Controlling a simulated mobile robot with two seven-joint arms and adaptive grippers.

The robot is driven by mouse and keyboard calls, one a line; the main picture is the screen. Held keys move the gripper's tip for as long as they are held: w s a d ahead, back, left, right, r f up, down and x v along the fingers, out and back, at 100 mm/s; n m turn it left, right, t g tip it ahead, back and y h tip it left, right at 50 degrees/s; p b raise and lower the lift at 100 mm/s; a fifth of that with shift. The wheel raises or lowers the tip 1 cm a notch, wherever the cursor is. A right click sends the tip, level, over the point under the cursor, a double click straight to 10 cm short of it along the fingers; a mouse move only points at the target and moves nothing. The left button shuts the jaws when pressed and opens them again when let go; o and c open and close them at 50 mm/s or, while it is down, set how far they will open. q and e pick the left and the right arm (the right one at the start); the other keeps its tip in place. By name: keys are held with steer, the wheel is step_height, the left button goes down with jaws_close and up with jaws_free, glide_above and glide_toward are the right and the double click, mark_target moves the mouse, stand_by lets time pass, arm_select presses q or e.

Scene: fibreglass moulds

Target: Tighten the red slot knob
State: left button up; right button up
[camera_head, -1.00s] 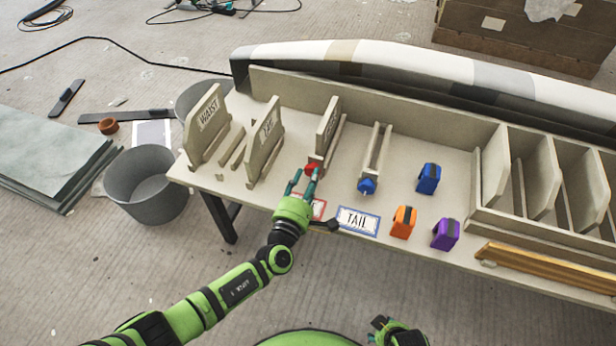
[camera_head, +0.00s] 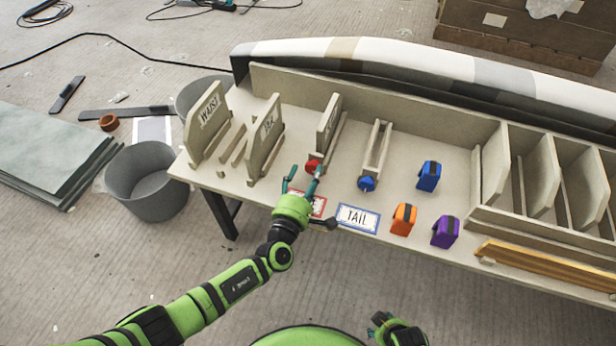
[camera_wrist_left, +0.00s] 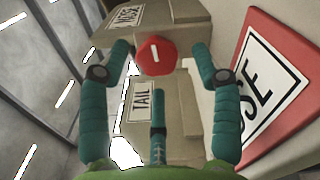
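The red slot knob (camera_head: 311,166) is on the front end of a slot holding an upright panel (camera_head: 328,128) on the bench.
A blue knob (camera_head: 366,184) is on the slot to the right. A red-bordered card (camera_head: 318,206) and TAIL card (camera_head: 358,218) lie near the front edge. Blue (camera_head: 429,176), orange (camera_head: 403,219) and purple (camera_head: 445,231) blocks stand further right. A labelled panel (camera_head: 265,136) stands left.

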arm_select(q)
steer(key=shift+s, duration=0.1)
steer(key=v, duration=1.2)
